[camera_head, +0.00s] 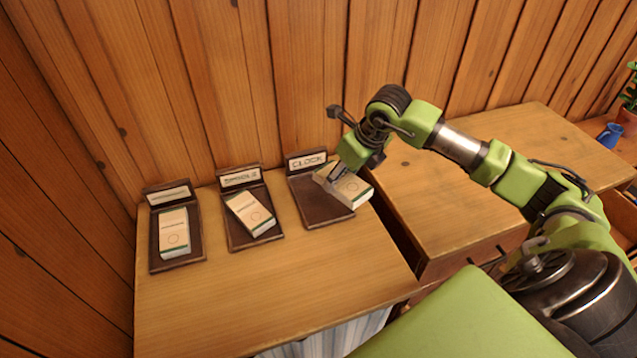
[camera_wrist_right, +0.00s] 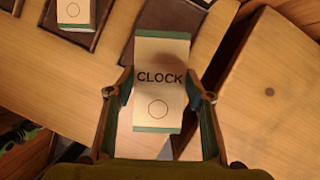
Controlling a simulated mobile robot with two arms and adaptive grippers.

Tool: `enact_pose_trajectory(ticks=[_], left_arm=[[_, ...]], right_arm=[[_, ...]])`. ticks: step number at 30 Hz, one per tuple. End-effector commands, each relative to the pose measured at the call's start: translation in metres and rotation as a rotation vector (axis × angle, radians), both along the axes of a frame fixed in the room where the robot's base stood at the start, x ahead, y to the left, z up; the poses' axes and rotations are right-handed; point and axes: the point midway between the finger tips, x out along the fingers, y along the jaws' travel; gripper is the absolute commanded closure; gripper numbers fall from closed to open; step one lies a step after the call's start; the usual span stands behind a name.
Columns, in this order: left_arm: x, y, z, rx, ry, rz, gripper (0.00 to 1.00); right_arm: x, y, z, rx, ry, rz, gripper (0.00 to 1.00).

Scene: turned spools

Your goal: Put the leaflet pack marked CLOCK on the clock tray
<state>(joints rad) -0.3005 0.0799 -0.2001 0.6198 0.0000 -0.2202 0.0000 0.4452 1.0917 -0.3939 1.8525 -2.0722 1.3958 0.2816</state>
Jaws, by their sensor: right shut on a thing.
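The leaflet pack marked CLOCK (camera_head: 352,191) is a cream box with green ends. Its lettering reads clearly in the right wrist view (camera_wrist_right: 160,95). My right gripper (camera_head: 338,176) is shut on this pack, with one finger at each long side. The clock tray (camera_head: 318,208) is dark brown with a CLOCK label on its raised back. The held pack overlaps the tray's right part and sticks out past its right edge; whether it touches the tray I cannot tell. In the right wrist view the tray (camera_wrist_right: 150,14) shows partly behind the pack. My left gripper is not in view.
Two similar trays stand to the left, a middle tray (camera_head: 236,212) and a left tray (camera_head: 160,262), each with a pack, (camera_head: 251,214) and (camera_head: 173,233). The front of the table (camera_head: 270,300) is clear. A gap separates it from another wooden table (camera_head: 450,210). A plank wall is behind.

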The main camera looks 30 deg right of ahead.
Motion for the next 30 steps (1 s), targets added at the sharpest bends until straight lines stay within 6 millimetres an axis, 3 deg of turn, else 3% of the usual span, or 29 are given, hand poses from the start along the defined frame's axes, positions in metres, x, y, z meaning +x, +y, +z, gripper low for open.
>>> enact_pose_trajectory(ticks=[4,6,10,17,25,30], left_arm=[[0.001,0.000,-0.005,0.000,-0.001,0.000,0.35],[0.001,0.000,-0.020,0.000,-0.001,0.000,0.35],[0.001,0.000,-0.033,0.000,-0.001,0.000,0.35],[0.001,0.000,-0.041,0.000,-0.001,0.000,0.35],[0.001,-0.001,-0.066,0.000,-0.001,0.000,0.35],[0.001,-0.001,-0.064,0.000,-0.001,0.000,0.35]], right_arm=[[0.039,0.008,-0.018,0.006,-0.003,0.000,0.77],[0.048,0.008,-0.040,0.002,-0.001,0.000,0.77],[0.065,0.009,-0.058,0.001,-0.002,-0.001,0.77],[0.076,0.009,-0.068,-0.001,-0.002,0.000,0.77],[0.082,0.011,-0.106,0.000,0.000,0.001,0.77],[0.082,0.010,-0.105,-0.002,-0.001,0.000,0.77]])
